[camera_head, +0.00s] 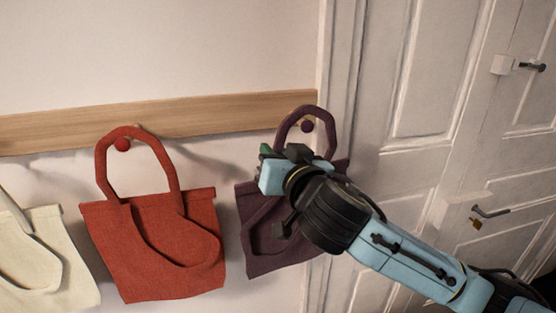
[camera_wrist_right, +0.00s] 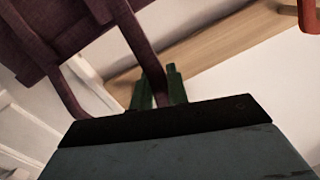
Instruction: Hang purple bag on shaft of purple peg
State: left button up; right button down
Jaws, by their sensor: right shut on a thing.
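The dark purple bag (camera_head: 262,240) is at the right end of the rail and hangs roughly upright. My right gripper (camera_head: 281,153) is in front of it, shut on a strap of the bag's handle. In the right wrist view the green fingertips (camera_wrist_right: 158,88) have the purple strap between them, and the bag (camera_wrist_right: 70,25) shows at upper left. A dark reddish-purple peg (camera_head: 307,126) shows inside the handle loop, whose top arches above it. I cannot tell whether the loop is around the shaft or in front of it. My left gripper is not in view.
A wooden rail (camera_head: 220,112) runs along the wall. A red bag (camera_head: 160,245) hangs at a red peg (camera_head: 122,144) to the left, and a cream bag (camera_head: 45,260) is farther left. A white panelled door (camera_head: 430,80) with handles stands close on the right.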

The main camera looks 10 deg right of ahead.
jog(key=shift+w+f, duration=0.3)
jog(key=shift+w, duration=0.6)
jog(key=shift+w+f+b, duration=0.25)
jog(key=shift+f+b, duration=0.2)
jog(key=shift+b, duration=0.05)
